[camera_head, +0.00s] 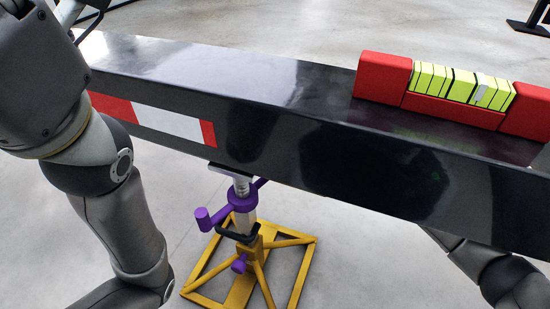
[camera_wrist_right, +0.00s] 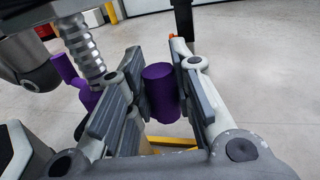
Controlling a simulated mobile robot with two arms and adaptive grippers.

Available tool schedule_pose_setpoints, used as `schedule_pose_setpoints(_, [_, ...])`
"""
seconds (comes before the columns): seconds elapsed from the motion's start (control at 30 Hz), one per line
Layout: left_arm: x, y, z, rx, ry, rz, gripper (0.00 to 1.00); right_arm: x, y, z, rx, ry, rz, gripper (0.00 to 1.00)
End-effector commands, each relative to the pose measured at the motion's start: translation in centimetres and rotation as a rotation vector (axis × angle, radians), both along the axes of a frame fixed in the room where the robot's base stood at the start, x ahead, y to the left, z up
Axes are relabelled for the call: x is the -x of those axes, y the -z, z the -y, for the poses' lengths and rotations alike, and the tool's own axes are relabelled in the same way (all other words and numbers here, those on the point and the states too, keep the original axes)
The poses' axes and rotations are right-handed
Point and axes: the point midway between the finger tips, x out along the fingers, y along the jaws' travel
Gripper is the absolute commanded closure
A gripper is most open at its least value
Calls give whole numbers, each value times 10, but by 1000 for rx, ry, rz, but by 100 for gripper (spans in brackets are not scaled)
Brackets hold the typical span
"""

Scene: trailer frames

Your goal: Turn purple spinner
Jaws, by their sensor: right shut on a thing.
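The purple spinner (camera_head: 243,201) is a collar with handles around the metal threaded post of a yellow stand (camera_head: 248,251). One purple handle (camera_head: 203,218) sticks out to the left; another arm runs right, partly hidden under the beam. In the right wrist view, a purple handle (camera_wrist_right: 160,93) stands between the fingers of my right gripper (camera_wrist_right: 159,68), which is shut on it. The threaded post (camera_wrist_right: 80,47) and purple collar (camera_wrist_right: 28,64) are to its left. My right gripper is hidden in the head view. My left arm is at the left; its gripper is out of view.
A long black beam (camera_head: 300,150) with a red and white strip (camera_head: 163,120) lies across the top of the stand. A red block with yellow-green pieces (camera_head: 455,110) sits on the beam at the right. The grey floor around the stand is clear.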

Motion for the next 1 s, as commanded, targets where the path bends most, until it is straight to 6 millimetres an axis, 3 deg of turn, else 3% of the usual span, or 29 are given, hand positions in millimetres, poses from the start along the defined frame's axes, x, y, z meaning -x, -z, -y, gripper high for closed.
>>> schedule_pose_setpoints(0.4, [0,15,0,0,0,0,100,-18,1,-27,-2,2,1,100])
schedule_pose_setpoints(0.67, [0,14,0,0,-1,-1,100,-20,0,-27,0,5,0,100])
schedule_pose_setpoints(0.7, [0,14,0,0,-1,-1,100,-20,0,-27,0,6,0,76])
schedule_pose_setpoints(0.87, [0,14,0,0,-1,-1,100,-19,0,-27,0,4,0,56])
schedule_pose_setpoints(1.0, [-1,14,0,0,-1,-1,100,-19,0,-27,0,2,0,56])
